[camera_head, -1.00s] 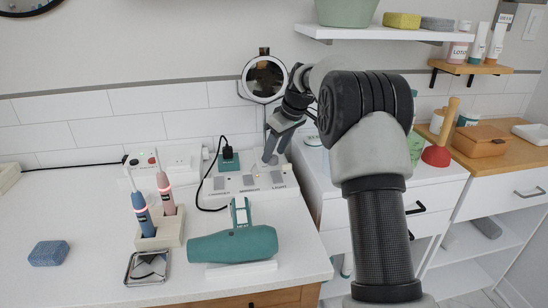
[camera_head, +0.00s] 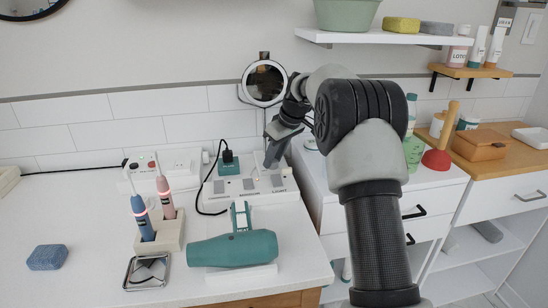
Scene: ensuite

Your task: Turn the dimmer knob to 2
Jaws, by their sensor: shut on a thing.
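My gripper (camera_head: 271,161) points down at the back right of a white control panel (camera_head: 246,202) on the counter, below the round mirror. Its fingers are close together at the panel's top. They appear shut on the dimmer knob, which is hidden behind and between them. The knob's pointer and scale cannot be read. Small labels run along the panel's front edge, with LIGHT at the right; the others are too small to read surely. A black plug on a teal socket block (camera_head: 229,168) sits at the panel's left.
A teal hair dryer (camera_head: 233,249) lies on a stand in front of the panel. Two toothbrushes stand in a holder (camera_head: 167,238) to the left. The round mirror (camera_head: 265,83) rises behind my gripper. A white shelf (camera_head: 385,36) hangs above. The counter's left is mostly clear.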

